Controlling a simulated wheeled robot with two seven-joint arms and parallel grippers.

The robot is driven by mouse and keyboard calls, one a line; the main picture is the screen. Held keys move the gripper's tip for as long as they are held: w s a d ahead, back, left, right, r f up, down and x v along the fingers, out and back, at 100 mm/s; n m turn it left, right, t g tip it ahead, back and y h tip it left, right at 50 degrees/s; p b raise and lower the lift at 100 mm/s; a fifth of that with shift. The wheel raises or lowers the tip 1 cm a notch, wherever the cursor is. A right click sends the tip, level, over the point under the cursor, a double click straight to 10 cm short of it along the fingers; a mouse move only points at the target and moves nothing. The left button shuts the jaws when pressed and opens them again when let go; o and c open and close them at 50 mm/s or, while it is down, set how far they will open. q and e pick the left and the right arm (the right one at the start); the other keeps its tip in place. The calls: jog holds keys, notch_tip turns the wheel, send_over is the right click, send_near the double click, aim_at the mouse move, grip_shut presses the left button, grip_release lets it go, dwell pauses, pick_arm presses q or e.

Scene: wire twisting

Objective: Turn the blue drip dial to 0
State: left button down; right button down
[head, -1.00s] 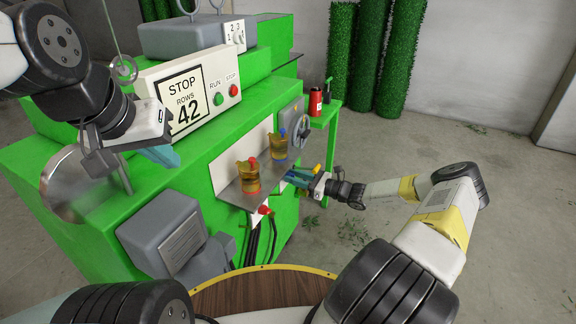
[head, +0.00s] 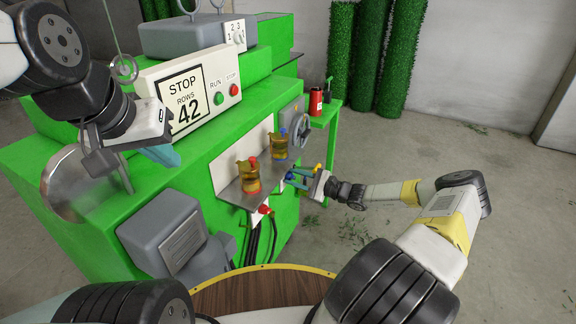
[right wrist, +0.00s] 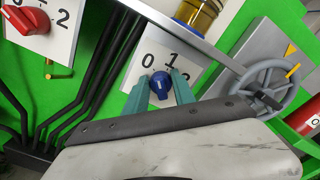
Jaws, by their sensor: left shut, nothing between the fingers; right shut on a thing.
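The blue drip dial (right wrist: 159,85) sits on a white plate (right wrist: 150,62) marked 0, 1 and a partly hidden 2. It also shows small in the head view (head: 289,176). My right gripper (right wrist: 160,88) has its two teal fingers on either side of the dial and is shut on it. A small pale mark shows on the dial's lower side in the right wrist view; I cannot tell which number it indicates. In the head view my right gripper (head: 296,179) reaches the machine's side from the right. My left gripper (head: 163,154) is shut and empty beside the display panel.
A red dial (right wrist: 27,20) on its own plate sits left of the blue one, with black hoses between. Above are amber oil cups (head: 249,176) on a grey shelf. A grey handwheel (right wrist: 268,88) is right of the plate. A red can (head: 316,101) stands behind.

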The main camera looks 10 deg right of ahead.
jog(key=shift+s+f+n, duration=0.1)
jog(key=shift+n, duration=1.9)
jog(key=c, duration=1.1)
grip_release()
jog(key=v, duration=0.7)
jog(key=shift+s+d, duration=0.2)
jog(key=shift+d, duration=0.15)
jog(key=shift+s+d, duration=0.1)
